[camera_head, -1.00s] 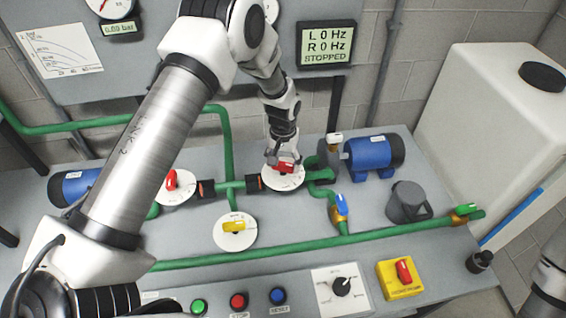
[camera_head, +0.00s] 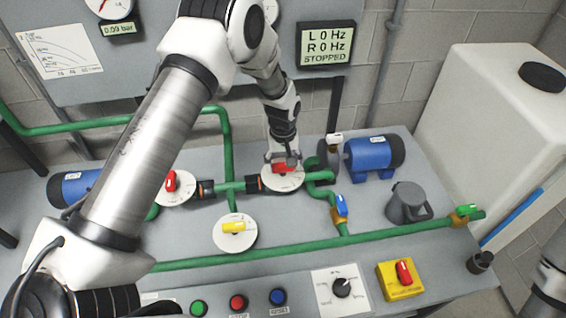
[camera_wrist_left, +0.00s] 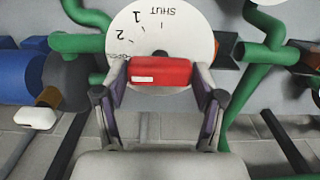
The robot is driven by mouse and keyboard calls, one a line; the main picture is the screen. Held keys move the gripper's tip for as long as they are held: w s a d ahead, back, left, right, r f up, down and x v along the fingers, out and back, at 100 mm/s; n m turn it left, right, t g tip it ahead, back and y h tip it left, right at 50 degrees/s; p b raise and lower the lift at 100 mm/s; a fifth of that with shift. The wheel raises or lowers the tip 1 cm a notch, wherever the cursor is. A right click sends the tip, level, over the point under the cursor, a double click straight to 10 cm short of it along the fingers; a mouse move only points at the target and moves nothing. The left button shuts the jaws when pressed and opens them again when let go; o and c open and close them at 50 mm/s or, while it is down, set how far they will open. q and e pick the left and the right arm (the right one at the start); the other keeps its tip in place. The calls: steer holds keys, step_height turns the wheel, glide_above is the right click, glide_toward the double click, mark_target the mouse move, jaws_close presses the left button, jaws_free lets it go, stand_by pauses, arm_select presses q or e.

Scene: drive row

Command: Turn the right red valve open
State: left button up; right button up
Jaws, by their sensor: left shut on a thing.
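The right red valve has a red bar handle (camera_head: 281,168) on a round white dial (camera_head: 293,183), set in the green pipework. My left gripper (camera_head: 284,160) reaches down to this valve and is shut on the handle. In the left wrist view the red handle (camera_wrist_left: 160,72) lies level between the two fingers, across the dial (camera_wrist_left: 178,30). The dial's SHUT mark is at the top there, with 1 and 2 to its left. The handle's pointer cannot be made out. My right gripper is out of view.
Another red valve (camera_head: 171,181) is to the left, and a yellow-handled valve (camera_head: 233,228) is below it. A blue pump motor (camera_head: 374,152) and a grey jug (camera_head: 407,203) stand to the right. The gauge readout (camera_head: 119,28) shows 0.09 bar; the display (camera_head: 327,44) says STOPPED.

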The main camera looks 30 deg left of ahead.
mark_target(283, 165)
arm_select(q)
steer(key=shift+s+f, duration=0.1)
steer(key=o, duration=1.1)
steer(key=shift+o, duration=0.2)
step_height(283, 165, up, 12)
